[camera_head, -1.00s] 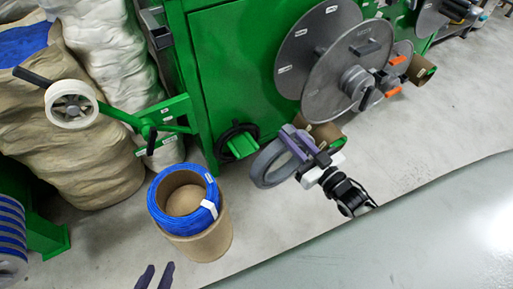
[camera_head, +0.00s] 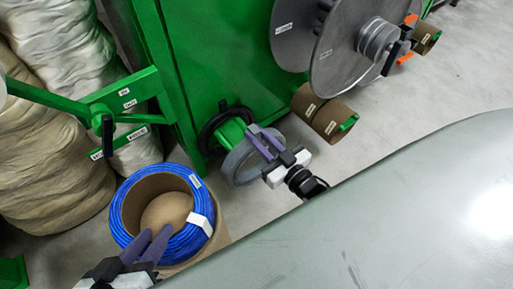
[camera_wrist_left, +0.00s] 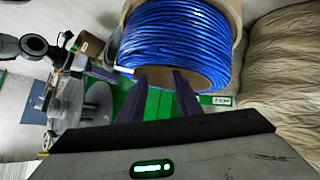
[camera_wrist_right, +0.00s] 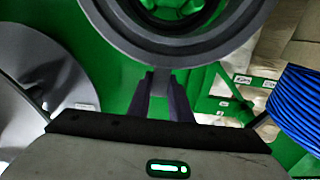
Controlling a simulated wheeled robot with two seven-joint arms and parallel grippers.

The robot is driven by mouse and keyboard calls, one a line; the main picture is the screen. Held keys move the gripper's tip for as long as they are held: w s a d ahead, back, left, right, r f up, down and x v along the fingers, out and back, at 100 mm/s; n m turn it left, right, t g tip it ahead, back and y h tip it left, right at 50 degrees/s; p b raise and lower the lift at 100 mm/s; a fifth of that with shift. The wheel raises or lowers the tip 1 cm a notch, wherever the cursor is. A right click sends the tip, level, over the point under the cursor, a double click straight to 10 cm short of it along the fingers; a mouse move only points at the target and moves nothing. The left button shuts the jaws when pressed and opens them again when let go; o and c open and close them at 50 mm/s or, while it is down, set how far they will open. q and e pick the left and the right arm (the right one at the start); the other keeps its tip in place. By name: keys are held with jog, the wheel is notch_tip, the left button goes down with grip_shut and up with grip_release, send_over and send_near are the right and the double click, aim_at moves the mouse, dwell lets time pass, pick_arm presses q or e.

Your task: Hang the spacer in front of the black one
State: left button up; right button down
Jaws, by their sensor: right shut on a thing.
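The right wrist view shows the spacer (camera_wrist_right: 160,82) between the fingers. The black spacer (camera_head: 207,128) hangs around a green peg (camera_head: 231,133) on the machine's side. The grey spacer is at the peg's outer end, in front of the black one; I cannot tell whether it is around the peg. My left gripper (camera_head: 149,246) is open and empty, above the near rim of the blue cable coil (camera_head: 127,236).
The blue coil is on a cardboard tube. Pale sacks (camera_head: 50,130) stand at left. A grey surface (camera_head: 370,220) fills the lower right.

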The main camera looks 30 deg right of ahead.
pick_arm(q)
jog(key=shift+d+f+b, duration=0.25)
jog(key=shift+d+b, duration=0.05)
jog(key=shift+b, duration=0.15)
pick_arm(e)
jog(key=shift+w+f, duration=0.1)
jog(key=shift+f, duration=0.7)
pick_arm(q)
jog(key=shift+d+r+b, duration=0.15)
jog(key=shift+r+b, duration=0.1)
jog(key=shift+b, duration=0.1)
pick_arm(e)
jog(key=shift+w, duration=0.5)
pick_arm(q)
jog(key=shift+d+r+h+b, duration=0.25)
jog(key=shift+r+h+b, duration=0.25)
pick_arm(e)
jog(key=w+a, duration=0.1)
jog(key=w, duration=0.5)
pick_arm(q)
jog(key=shift+r, duration=0.25)
pick_arm(e)
jog(key=shift+w+r, duration=0.1)
pick_arm(q)
jog(key=shift+f, duration=0.25)
pick_arm(e)
jog(key=shift+w+a, duration=0.2)
jog(key=shift+w, duration=1)
jog(key=shift+f, duration=0.55)
dwell(0.6)
